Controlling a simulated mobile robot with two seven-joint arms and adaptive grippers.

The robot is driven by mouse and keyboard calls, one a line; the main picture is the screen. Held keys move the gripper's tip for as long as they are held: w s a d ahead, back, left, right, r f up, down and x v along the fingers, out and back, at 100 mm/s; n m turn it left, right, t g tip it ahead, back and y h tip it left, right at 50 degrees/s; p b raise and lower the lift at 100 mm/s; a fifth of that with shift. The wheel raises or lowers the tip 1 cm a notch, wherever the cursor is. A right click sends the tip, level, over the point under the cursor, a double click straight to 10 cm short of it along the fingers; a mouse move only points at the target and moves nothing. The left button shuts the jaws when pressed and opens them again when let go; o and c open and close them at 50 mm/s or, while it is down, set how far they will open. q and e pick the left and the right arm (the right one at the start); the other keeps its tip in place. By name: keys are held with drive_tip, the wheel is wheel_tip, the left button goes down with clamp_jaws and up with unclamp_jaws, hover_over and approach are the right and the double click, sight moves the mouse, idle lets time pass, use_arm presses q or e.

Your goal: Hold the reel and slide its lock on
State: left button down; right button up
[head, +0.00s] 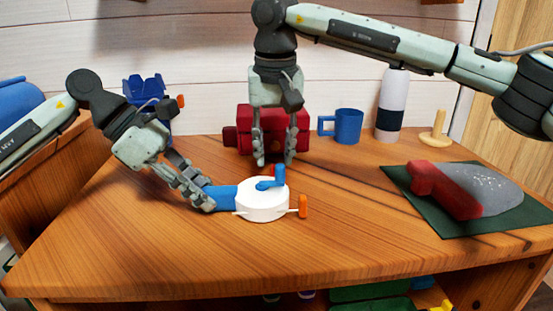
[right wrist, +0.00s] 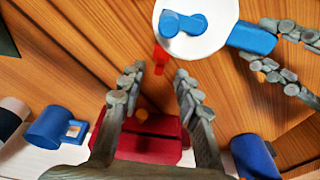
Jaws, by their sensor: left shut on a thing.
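The reel (head: 262,205) is a white disc with a blue crank on top and a blue grip (head: 222,197) on its left. An orange piece (head: 303,206), perhaps the lock, stands at the end of a thin white rod on its right. My left gripper (head: 209,203) is shut on the reel's blue grip. My right gripper (head: 274,163) points down just behind the reel, open and empty. In the right wrist view, the white disc (right wrist: 215,35) shows at the top, with a red-orange piece (right wrist: 161,58) beside it, beyond the open fingertips (right wrist: 160,75).
A red box (head: 262,128) stands behind my right gripper. A blue mug (head: 348,127), a bottle (head: 392,105) and a wooden stand (head: 434,132) are at the back right. A green mat (head: 517,219) carries a red-and-grey object. The table front is clear.

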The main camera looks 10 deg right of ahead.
use_arm(q)
drive_tip(key=c, duration=1.2)
unclamp_jaws()
use_arm(e)
drive_tip(key=r, duration=0.3)
drive_tip(key=shift+s, duration=0.3)
